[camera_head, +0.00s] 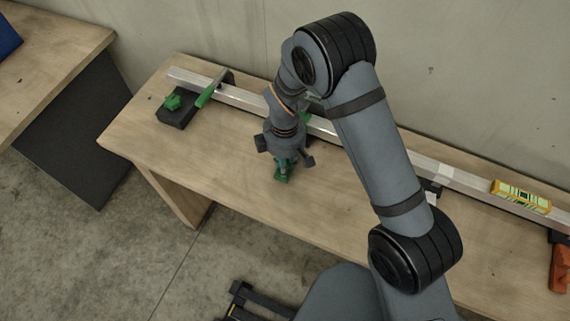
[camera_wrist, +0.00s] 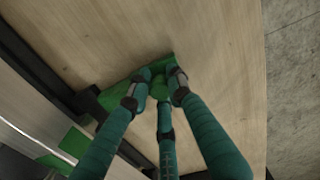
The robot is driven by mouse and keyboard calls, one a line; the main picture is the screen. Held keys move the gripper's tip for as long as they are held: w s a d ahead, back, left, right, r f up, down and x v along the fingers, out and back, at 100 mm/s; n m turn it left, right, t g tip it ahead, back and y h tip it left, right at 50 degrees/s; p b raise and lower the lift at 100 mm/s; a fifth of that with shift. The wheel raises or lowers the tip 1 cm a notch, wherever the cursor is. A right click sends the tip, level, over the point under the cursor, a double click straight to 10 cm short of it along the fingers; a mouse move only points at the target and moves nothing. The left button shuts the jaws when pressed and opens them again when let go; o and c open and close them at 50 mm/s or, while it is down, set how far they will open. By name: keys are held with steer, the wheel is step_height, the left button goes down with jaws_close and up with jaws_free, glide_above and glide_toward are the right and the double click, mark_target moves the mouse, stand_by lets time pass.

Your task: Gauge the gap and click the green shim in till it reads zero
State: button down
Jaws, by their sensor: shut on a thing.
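My gripper (camera_head: 284,163) is low over the middle of the wooden bench. In the wrist view its teal fingers (camera_wrist: 160,86) are shut on the knob of a green shim (camera_wrist: 114,97), a flat piece lying close to the bench top. The shim shows as a small green patch under the fingers in the head view (camera_head: 282,178). A long aluminium rail (camera_head: 246,97) runs along the bench behind my gripper. No gauge reading can be made out, and my arm hides part of the rail.
A dark block (camera_head: 178,117) with a green knobbed piece (camera_head: 173,102) stands at the bench's left end, near a green handle (camera_head: 209,92). A yellow-green level (camera_head: 521,196) lies on the rail at right; an orange clamp (camera_head: 559,272) is at the right edge. The front left bench top is clear.

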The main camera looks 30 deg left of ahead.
steer(key=shift+d, duration=0.1)
steer(key=shift+w, duration=1.55)
steer(key=c, duration=1.6)
jaws_free()
steer(key=shift+a+r, duration=0.2)
steer(key=shift+r, duration=0.05)
step_height(320, 180, up, 12)
steer(key=shift+d+f, duration=0.1)
steer(key=shift+f, duration=0.1)
steer(key=shift+f, duration=0.1)
